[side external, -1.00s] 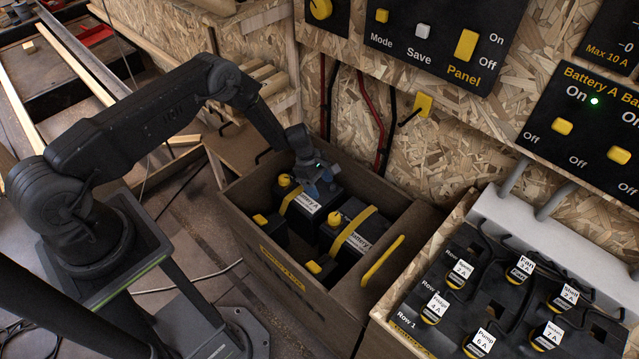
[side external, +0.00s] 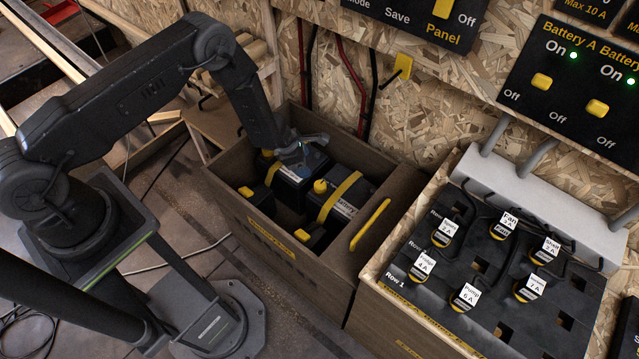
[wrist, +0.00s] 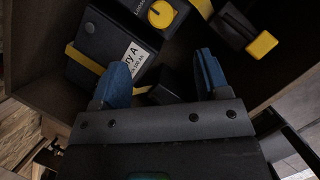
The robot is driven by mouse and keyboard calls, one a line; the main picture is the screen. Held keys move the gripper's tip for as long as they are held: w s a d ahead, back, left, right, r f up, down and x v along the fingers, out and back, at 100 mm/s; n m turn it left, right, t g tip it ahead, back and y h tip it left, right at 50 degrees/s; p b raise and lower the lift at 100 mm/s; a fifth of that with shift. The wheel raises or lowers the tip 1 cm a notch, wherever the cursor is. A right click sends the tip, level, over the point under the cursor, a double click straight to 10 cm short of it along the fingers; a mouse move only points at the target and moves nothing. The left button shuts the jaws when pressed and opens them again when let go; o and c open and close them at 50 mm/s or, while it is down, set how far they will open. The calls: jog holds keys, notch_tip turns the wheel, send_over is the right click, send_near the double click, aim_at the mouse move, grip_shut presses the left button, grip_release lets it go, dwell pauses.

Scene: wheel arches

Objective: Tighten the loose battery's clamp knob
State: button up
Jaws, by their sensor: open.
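Two black batteries with yellow straps stand in a wooden box (side external: 258,222). Battery A (side external: 291,177) is at the back left, the other battery (side external: 340,207) at the right. My gripper (side external: 298,168) is over battery A. In the wrist view its blue fingers (wrist: 163,80) are spread with no knob between them. That view shows battery A (wrist: 95,45) at the left and a round yellow knob (wrist: 161,13) ahead. I cannot tell which battery is loose.
Small black blocks with yellow tops (side external: 247,191) (side external: 304,236) stand at the box's near side. A yellow handle (side external: 370,225) is on its right wall. A fuse board (side external: 470,262) is at the right, and switch panels (side external: 580,85) hang on the wall.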

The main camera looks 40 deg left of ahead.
aim_at(320, 184)
jog(key=x, duration=1.3)
jog(key=shift+f, duration=0.4)
jog(key=c, duration=0.9)
